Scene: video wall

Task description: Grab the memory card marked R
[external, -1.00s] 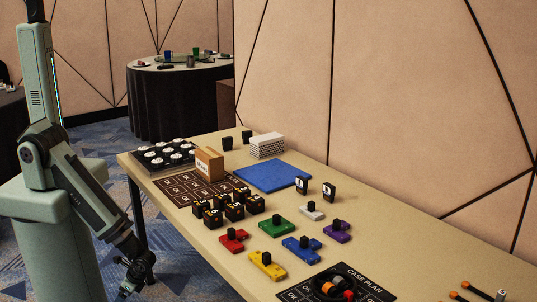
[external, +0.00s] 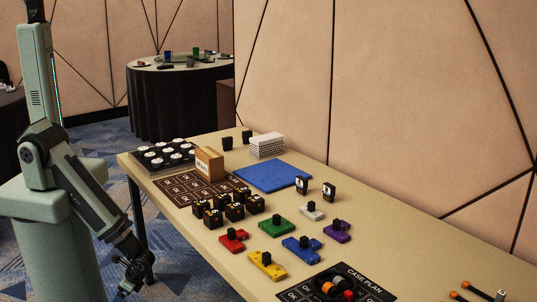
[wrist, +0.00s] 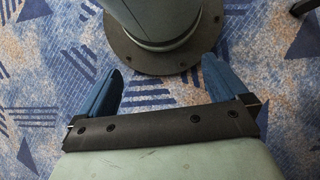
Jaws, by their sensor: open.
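Small black upright cards stand on the table. Two with white marks, one (external: 302,184) and another (external: 329,191), are just right of the blue mat in the external view. Two more, one (external: 228,143) and another (external: 247,137), stand behind it near the wall. The letters are too small to read, so I cannot tell which is marked R. My gripper (external: 126,289) hangs low beside the table's near left side, away from all the cards. In the wrist view my gripper (wrist: 162,70) has its two blue fingers apart, with nothing between them but carpet and my base.
The table (external: 215,250) also holds a blue mat (external: 262,177), a cardboard box (external: 210,164), a white stack (external: 267,146), several black cubes (external: 234,211), coloured knobbed blocks (external: 300,250) and a black case plan sheet (external: 368,287). The table's near edge lies between my gripper and the cards.

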